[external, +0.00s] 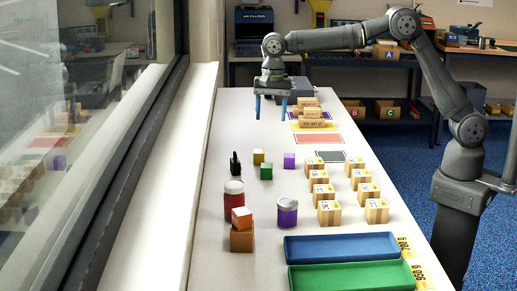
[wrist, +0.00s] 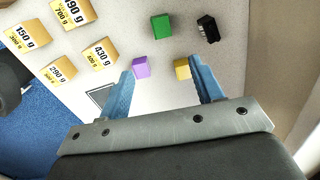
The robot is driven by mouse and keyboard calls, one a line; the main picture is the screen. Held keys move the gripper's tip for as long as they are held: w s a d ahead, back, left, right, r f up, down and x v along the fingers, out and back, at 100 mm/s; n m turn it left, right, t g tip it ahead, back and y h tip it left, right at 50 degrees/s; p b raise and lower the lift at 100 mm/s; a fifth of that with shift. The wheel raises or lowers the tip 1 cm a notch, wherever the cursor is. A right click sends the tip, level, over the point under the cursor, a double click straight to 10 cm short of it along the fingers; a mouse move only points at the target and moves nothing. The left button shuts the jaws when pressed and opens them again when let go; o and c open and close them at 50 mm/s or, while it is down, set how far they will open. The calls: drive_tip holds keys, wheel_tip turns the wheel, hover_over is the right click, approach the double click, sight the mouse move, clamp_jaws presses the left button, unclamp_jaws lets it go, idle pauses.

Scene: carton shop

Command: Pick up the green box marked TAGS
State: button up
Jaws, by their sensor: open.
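The small green box (external: 266,172) stands on the white table, in front of a yellow box and a purple box. It also shows in the wrist view near the top middle (wrist: 161,26). No TAGS marking is legible on it. My gripper (external: 271,116) is high over the table, farther back than the green box, with its blue fingers pointing down. In the wrist view the fingers (wrist: 161,67) are apart with nothing held between them. The green box lies beyond the fingertips there.
Near the green box are the yellow box (external: 258,156), the purple box (external: 289,160) and a black object (external: 235,167). Several labelled wooden blocks (external: 329,212) stand to the right. A red jar (external: 233,204), purple jar (external: 287,213), blue tray (external: 340,246) and green tray (external: 350,276) are in front.

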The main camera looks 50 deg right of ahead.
sight(267, 165)
drive_tip(key=shift+h, duration=0.4)
drive_tip(key=f, duration=1.2)
drive_tip(key=a+f, duration=0.1)
drive_tip(key=f, duration=0.5)
drive_tip(key=shift+w+a+f, duration=0.1)
drive_tip(key=shift+w+f, duration=0.05)
drive_tip(key=shift+w, duration=0.1)
drive_tip(key=c, duration=1.1)
drive_tip(key=shift+o, duration=0.2)
